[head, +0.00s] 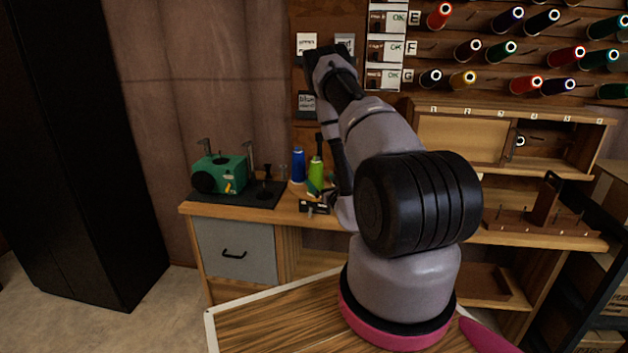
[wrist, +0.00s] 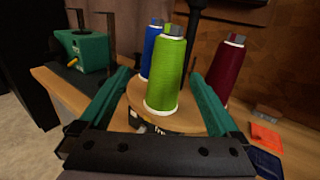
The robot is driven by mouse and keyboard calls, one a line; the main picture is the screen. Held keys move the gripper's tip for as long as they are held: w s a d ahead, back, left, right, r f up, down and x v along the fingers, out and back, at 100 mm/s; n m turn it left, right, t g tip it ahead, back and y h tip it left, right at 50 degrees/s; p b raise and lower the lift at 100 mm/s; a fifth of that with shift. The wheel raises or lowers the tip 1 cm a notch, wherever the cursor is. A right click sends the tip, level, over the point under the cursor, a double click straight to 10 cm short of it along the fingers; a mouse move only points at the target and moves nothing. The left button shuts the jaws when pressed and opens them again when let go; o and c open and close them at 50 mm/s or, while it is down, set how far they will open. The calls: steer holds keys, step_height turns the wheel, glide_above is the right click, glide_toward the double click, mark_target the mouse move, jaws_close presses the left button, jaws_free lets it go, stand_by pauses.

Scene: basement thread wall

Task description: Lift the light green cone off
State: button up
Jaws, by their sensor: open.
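The light green cone (wrist: 166,78) stands upright on a round wooden stand (wrist: 136,96) in the wrist view. It also shows in the head view (head: 316,172), at the back of the workbench. My gripper (wrist: 160,76) is open, with one teal finger on each side of the cone and a visible gap on both sides. The fingers look apart from the cone; their exact depth relative to it is hard to tell. In the head view my arm hides part of the stand.
A blue cone (wrist: 150,48) stands close behind left and a dark red cone (wrist: 228,72) to the right on the stand, near a dark central post (wrist: 197,32). A green machine (head: 220,173) sits left on the bench. Spools fill the wall rack at upper right.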

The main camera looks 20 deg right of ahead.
mark_target(315, 157)
steer(key=shift+s+d+f+h, duration=0.2)
steer(key=shift+d+f+h, duration=0.25)
steer(key=shift+f, duration=0.1)
steer(key=shift+w+d+f, duration=0.1)
steer(key=shift+w+d, duration=0.05)
steer(key=shift+w, duration=0.05)
steer(key=w, duration=1)
steer(key=shift+w+d, duration=0.2)
steer(key=shift+w, duration=0.1)
jaws_close()
step_height(315, 157, up, 6)
steer(key=shift+r, duration=0.25)
steer(key=s+a, duration=0.1)
steer(key=s, duration=1.7)
steer(key=shift+a+r, duration=0.15)
steer(key=shift+r, duration=0.1)
